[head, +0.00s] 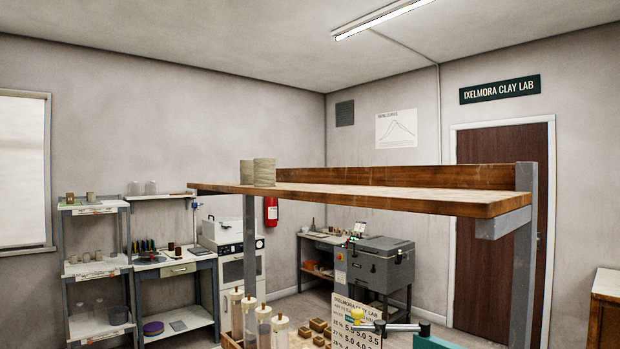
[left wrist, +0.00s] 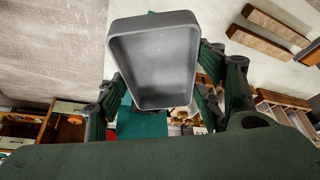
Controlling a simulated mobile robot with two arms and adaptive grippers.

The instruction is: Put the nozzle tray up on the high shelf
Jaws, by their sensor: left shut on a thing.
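The nozzle tray (left wrist: 155,62), a grey rectangular tray with a raised rim and rounded corners, fills the upper middle of the left wrist view. I see no nozzles in it. My left gripper (left wrist: 160,88) is shut on it, with dark jointed fingers on either side. The high shelf (head: 400,195) is a wooden board with a back lip on grey metal posts, across the middle of the head view. The tray and left gripper do not show in the head view. My right gripper shows in neither view.
Two pale clay cylinders (head: 264,172) stand near the shelf's left end; the rest of its visible top looks bare. A grey post (head: 525,255) supports the right end.

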